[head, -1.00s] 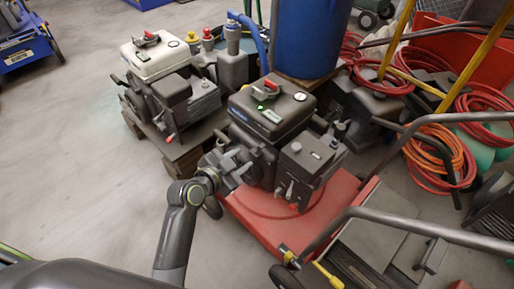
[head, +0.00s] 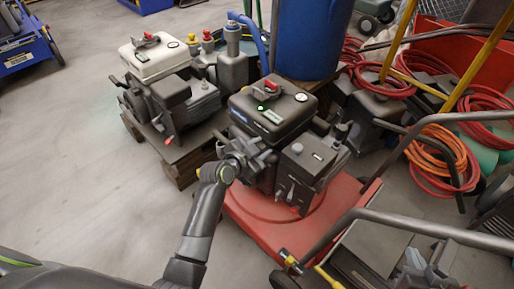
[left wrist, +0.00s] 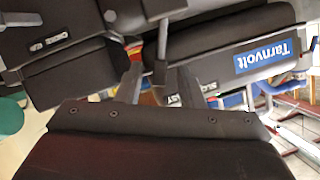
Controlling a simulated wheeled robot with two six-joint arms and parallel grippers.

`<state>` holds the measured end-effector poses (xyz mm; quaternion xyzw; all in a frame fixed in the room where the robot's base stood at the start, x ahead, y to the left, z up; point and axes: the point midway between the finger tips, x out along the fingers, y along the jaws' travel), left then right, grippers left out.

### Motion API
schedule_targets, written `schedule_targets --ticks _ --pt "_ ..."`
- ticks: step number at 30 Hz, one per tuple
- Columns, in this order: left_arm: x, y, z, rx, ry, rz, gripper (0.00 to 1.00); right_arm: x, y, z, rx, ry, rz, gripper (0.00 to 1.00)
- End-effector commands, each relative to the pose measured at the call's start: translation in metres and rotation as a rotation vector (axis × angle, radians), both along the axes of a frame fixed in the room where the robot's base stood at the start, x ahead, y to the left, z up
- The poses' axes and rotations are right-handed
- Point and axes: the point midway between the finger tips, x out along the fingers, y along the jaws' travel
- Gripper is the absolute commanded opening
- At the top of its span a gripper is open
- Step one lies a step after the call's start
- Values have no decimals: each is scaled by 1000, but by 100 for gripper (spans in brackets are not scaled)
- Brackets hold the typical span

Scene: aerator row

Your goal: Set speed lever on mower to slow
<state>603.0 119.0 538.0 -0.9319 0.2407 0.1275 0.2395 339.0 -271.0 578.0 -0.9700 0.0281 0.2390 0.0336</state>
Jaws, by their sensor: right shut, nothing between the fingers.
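The mower has a red deck (head: 265,222) and a dark engine (head: 275,112) with a blue label, which also shows in the left wrist view (left wrist: 268,56). My left gripper (head: 248,155) is at the near left side of the engine. In the left wrist view its two fingers (left wrist: 160,85) are apart. A thin dark upright bar, apparently the speed lever (left wrist: 161,58), shows between them, with red and yellow marking beside it. Partly covered lettering is below. In the head view my left gripper hides this spot. My right gripper (head: 418,268) is shut and empty at the lower right, over the mower's rear.
A second engine with a white top (head: 152,58) stands on a pallet to the left. A blue barrel (head: 308,38) stands behind the mower. Red and orange hoses (head: 440,155) lie on the right. The mower's handle bars (head: 430,228) cross the right side.

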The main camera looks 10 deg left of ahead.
Motion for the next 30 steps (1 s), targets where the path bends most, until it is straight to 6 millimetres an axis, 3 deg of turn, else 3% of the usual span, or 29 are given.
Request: schedule_targets --ticks 11,19,30 --pt "2 -1 0 0 0 0 35 3 -1 4 -5 -26 -2 0" --pt "2 -1 -1 0 0 0 0 3 -1 4 -4 -25 -2 0" --pt "2 -1 0 -2 1 0 0 1 0 3 -2 -15 -1 0"
